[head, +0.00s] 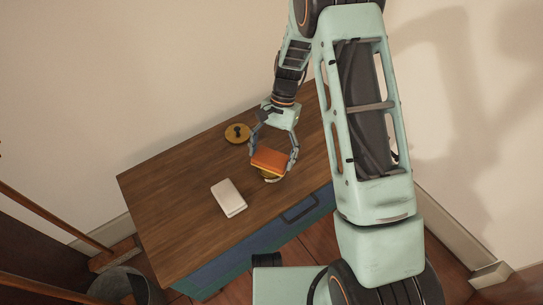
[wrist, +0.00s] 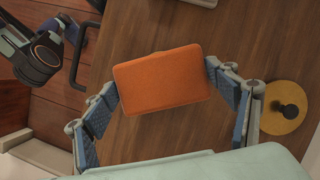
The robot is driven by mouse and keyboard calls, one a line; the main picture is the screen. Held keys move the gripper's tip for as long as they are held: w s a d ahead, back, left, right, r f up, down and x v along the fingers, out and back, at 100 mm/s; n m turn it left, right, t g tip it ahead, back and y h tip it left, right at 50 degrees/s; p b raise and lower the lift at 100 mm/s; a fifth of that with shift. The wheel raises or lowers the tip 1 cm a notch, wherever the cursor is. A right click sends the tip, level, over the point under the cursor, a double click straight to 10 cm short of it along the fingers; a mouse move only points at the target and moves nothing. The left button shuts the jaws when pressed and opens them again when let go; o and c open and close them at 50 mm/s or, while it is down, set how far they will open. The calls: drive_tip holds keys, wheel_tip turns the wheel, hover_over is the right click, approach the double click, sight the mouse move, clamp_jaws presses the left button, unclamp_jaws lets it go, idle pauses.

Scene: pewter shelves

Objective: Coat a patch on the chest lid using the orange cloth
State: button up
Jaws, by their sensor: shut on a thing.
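The orange cloth (head: 270,159) is a thick, folded, pad-like block. My gripper (head: 272,163) is shut on it, with one finger at each side; the wrist view shows the cloth (wrist: 163,79) between the blue finger pads (wrist: 163,88). The chest lid (head: 165,190) is a brown wooden top, also filling much of the wrist view (wrist: 135,35). The cloth is over the right part of the lid, near the front edge. A yellowish edge shows just under the cloth; I cannot tell what it is, nor whether the cloth touches the lid.
A white block (head: 228,198) lies on the lid, left of and in front of my gripper. A round yellow disc with a dark knob (head: 237,133) sits behind; it shows right in the wrist view (wrist: 284,107). The blue chest front has a dark handle (head: 301,208). The lid's left is clear.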

sight(268, 162)
drive_tip(key=shift+r+p, duration=1.6)
drive_tip(key=shift+r, duration=0.85)
drive_tip(key=w+d+r+n+h, duration=0.1)
drive_tip(key=d+r+n, duration=0.2)
drive_tip(key=d+r, duration=0.5)
drive_tip(key=w+d+r+n+h, duration=0.15)
drive_tip(key=d+r, duration=0.35)
drive_tip(key=r, duration=0.8)
wheel_tip(268, 162, up, 15)
drive_tip(key=s+p, duration=0.2)
drive_tip(key=p, duration=2.4)
drive_tip(key=shift+a+n, duration=0.15)
drive_tip(key=shift+n, duration=0.2)
drive_tip(key=shift+a+y, duration=0.2)
drive_tip(key=shift+y, duration=0.05)
